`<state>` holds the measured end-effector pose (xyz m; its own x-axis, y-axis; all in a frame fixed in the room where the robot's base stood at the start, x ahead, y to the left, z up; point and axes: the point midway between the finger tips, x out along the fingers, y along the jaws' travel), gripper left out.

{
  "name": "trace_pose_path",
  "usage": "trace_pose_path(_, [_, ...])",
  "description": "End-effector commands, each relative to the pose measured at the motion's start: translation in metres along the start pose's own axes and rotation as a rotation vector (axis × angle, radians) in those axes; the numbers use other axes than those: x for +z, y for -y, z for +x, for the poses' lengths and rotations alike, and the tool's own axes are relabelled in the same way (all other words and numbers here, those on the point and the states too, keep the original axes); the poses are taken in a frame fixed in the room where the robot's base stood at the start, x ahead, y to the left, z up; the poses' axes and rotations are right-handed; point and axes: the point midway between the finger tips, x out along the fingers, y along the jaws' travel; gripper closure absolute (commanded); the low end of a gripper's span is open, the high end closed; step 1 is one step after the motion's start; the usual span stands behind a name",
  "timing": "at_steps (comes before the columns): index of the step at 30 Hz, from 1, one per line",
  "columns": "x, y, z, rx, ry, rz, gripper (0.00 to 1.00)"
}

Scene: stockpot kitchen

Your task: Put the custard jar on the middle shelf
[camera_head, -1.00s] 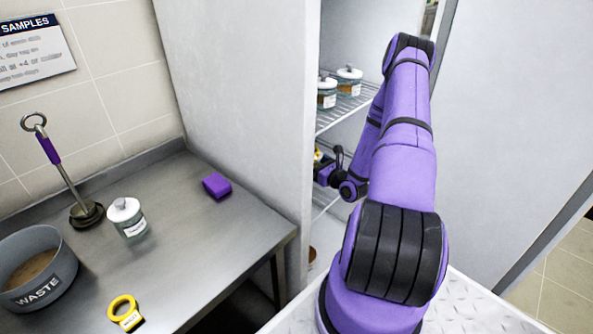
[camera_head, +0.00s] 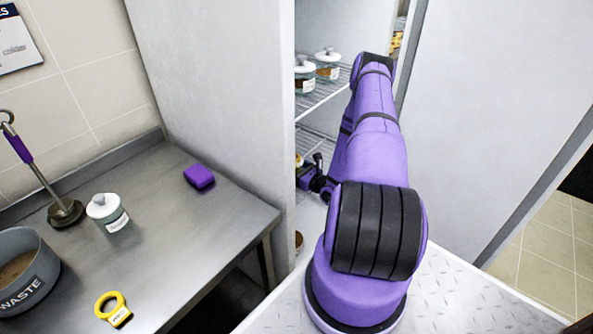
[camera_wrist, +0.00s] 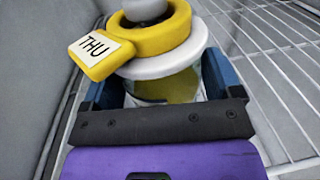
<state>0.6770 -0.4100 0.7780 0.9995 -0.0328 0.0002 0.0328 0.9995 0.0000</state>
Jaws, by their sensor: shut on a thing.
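My gripper (camera_wrist: 155,90) is shut on a jar with a white lid and yellow contents, the custard jar by its colour (camera_wrist: 180,88). Its blue fingers lie on either side of the glass. A yellow ring tag (camera_wrist: 165,38) marked THU sits around the lid's knob. The jar is upright or nearly so. The wire middle shelf (camera_head: 318,142) shows inside the cabinet, and wire shelving is beside and beyond the jar in the wrist view (camera_wrist: 270,65). I cannot tell whether the jar's base touches the wires. In the head view my arm and the cabinet wall mostly hide it.
Two white-lidded jars (camera_head: 305,77) (camera_head: 327,66) stand on the upper shelf. The cabinet's left wall (camera_head: 215,120) is close to my gripper.

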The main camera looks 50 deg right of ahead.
Motion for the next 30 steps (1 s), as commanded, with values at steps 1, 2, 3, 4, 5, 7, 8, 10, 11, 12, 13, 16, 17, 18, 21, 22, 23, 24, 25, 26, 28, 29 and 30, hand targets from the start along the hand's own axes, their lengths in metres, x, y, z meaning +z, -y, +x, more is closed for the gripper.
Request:
trace_pose_path(1, [0.001, 0.0, 0.0, 0.0, 0.002, 0.0, 0.53])
trace_pose_path(2, [0.001, 0.0, 0.0, 0.0, 0.002, 0.0, 0.53])
trace_pose_path(3, [0.001, 0.0, 0.0, 0.0, 0.001, 0.0, 0.53])
trace_pose_path(4, [0.0, 0.0, 0.0, 0.0, 0.001, 0.0, 0.53])
trace_pose_path(5, [-0.001, 0.0, 0.0, 0.0, 0.001, 0.0, 0.53])
trace_pose_path(7, [-0.003, 0.0, 0.0, 0.0, 0.001, 0.0, 0.53])
trace_pose_path(8, [-0.003, 0.0, 0.0, 0.0, 0.0, 0.0, 0.08])
trace_pose_path(10, [-0.002, 0.0, 0.0, 0.0, 0.0, 0.0, 0.0])
trace_pose_path(11, [-0.002, 0.0, 0.0, 0.0, 0.0, 0.0, 0.0])
trace_pose_path(12, [-0.002, 0.0, 0.0, 0.0, 0.0, 0.0, 0.0])
trace_pose_path(13, [-0.002, 0.0, 0.0, 0.0, -0.001, 0.0, 0.0])
trace_pose_path(16, [-0.002, 0.0, 0.0, 0.0, 0.0, 0.0, 0.0])
trace_pose_path(17, [-0.001, 0.0, 0.0, 0.0, 0.0, 0.0, 0.0])
trace_pose_path(18, [0.001, 0.0, 0.0, 0.0, 0.0, -0.001, 0.0])
trace_pose_path(21, [0.0, 0.001, -0.01, -0.003, -0.002, 0.0, 0.0])
trace_pose_path(22, [0.0, 0.001, -0.015, -0.003, -0.003, 0.0, 0.0])
trace_pose_path(23, [0.0, 0.001, -0.02, -0.003, -0.003, 0.001, 0.0])
trace_pose_path(24, [0.0, 0.001, -0.027, -0.003, -0.003, 0.002, 0.0])
trace_pose_path(25, [0.0, 0.001, -0.033, -0.004, -0.003, 0.002, 0.0])
trace_pose_path(26, [0.0, 0.001, -0.039, -0.004, -0.003, 0.002, 0.0])
trace_pose_path(28, [0.0, 0.001, -0.054, -0.004, -0.003, 0.002, 0.0])
trace_pose_path(29, [0.0, 0.001, -0.06, -0.004, -0.002, 0.002, 0.0])
trace_pose_path(30, [0.0, 0.001, -0.068, -0.004, -0.002, 0.002, 0.0])
